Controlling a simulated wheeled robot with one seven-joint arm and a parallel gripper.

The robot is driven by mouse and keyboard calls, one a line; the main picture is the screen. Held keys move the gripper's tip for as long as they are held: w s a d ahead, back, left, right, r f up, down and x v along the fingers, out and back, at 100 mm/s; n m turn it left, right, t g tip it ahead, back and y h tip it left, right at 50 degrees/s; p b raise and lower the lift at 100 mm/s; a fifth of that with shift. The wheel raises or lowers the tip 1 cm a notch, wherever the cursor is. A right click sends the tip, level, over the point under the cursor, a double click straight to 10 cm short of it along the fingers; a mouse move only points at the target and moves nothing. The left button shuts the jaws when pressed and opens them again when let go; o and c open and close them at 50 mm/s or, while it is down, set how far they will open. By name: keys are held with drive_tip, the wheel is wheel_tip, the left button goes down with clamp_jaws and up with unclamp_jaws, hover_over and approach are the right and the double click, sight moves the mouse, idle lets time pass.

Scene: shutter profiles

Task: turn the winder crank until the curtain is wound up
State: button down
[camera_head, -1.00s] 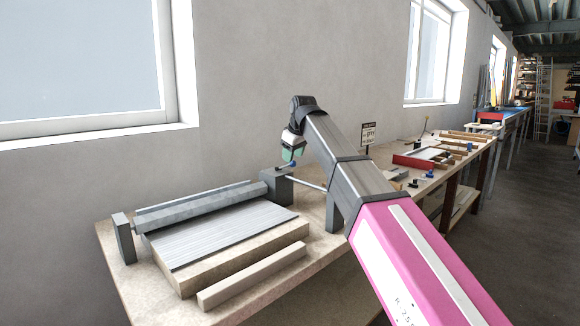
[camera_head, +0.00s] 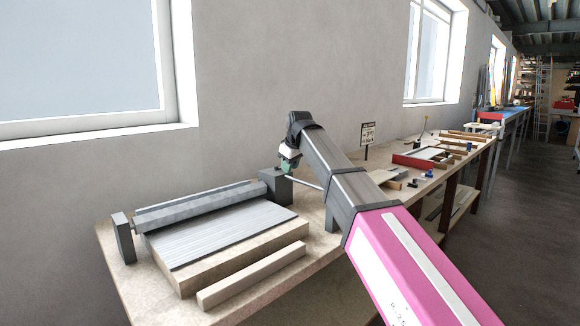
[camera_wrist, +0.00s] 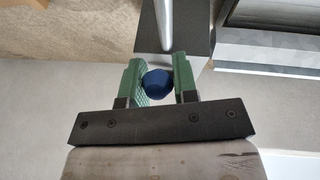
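The winder (camera_head: 192,207) lies on the bench at the left, with a grey roller between an end post and a dark block (camera_head: 274,186). The slatted grey curtain (camera_head: 225,238) lies flat on a pale board in front of the roller. My gripper (camera_head: 289,164) is at the dark block at the winder's right end. In the wrist view, its green fingers (camera_wrist: 159,80) stand on both sides of the blue crank knob (camera_wrist: 157,83), which fills the gap between them. A metal rod (camera_wrist: 164,25) runs beyond the knob. In the head view my gripper mostly hides the knob.
A loose wooden bar (camera_head: 252,276) lies along the bench's front edge. A small sign (camera_head: 367,135) stands behind my arm. Further right are a red tray (camera_head: 415,161) and several small parts. The wall is close behind the bench.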

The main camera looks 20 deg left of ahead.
drive_tip(key=shift+s+d+f, duration=0.1)
drive_tip(key=shift+d+f, duration=0.05)
drive_tip(key=shift+f, duration=0.35)
drive_tip(key=shift+s+t, duration=0.1)
drive_tip(key=shift+t, duration=0.2)
drive_tip(key=shift+s, duration=0.2)
idle(0.8)
drive_tip(key=c, duration=1)
unclamp_jaws()
drive_tip(key=shift+s+a, duration=0.1)
drive_tip(key=shift+a, duration=0.1)
drive_tip(key=shift+w, duration=0.2)
